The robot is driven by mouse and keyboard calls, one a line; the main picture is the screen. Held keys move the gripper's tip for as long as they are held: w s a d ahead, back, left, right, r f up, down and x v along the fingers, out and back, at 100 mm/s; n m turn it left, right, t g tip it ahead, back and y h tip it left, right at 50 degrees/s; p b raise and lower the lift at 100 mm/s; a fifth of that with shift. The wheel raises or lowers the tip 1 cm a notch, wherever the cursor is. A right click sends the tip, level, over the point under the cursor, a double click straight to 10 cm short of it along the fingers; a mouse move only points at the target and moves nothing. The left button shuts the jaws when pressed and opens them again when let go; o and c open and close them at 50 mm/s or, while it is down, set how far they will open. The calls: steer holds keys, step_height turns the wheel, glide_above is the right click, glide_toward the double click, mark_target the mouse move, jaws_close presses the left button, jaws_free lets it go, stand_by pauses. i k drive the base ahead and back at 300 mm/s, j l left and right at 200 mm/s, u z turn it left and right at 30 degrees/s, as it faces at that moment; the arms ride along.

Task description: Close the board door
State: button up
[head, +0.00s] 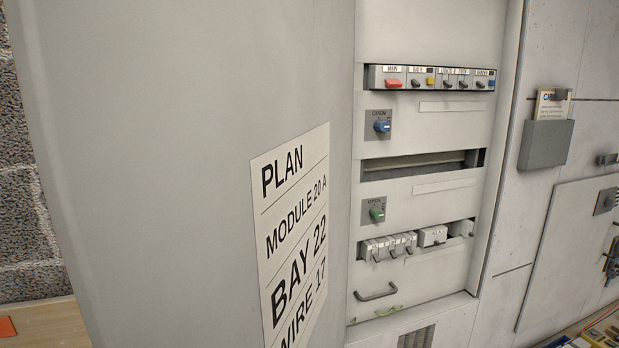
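The board door (190,130) is a large plain grey panel that fills the left half of the head view. It stands open, swung out toward me at the left side of the board. A white label (292,235) on it reads PLAN, MODULE 20 A, BAY 22, WIRE 17. The open board (440,135) shows to its right, with breaker switches, a blue knob, a green knob and lower modules exposed. The door's lower edge and any handle on it are out of view. My gripper is not in view.
A grey holder with a card (546,143) hangs on the wall right of the board. A closed grey panel (570,250) with dark fittings is at the far right. Several items lie at the bottom right. A block wall (25,220) shows at the left.

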mark_target(192, 157)
steer(key=k+j+z, duration=0.35)
steer(key=j, duration=0.35)
steer(key=k+j+z, duration=0.3)
steer(key=k+j, duration=0.2)
steer(key=k+j+z, duration=0.1)
steer(key=j, duration=0.2)
steer(key=k+j+z, duration=0.1)
steer(key=j, duration=0.15)
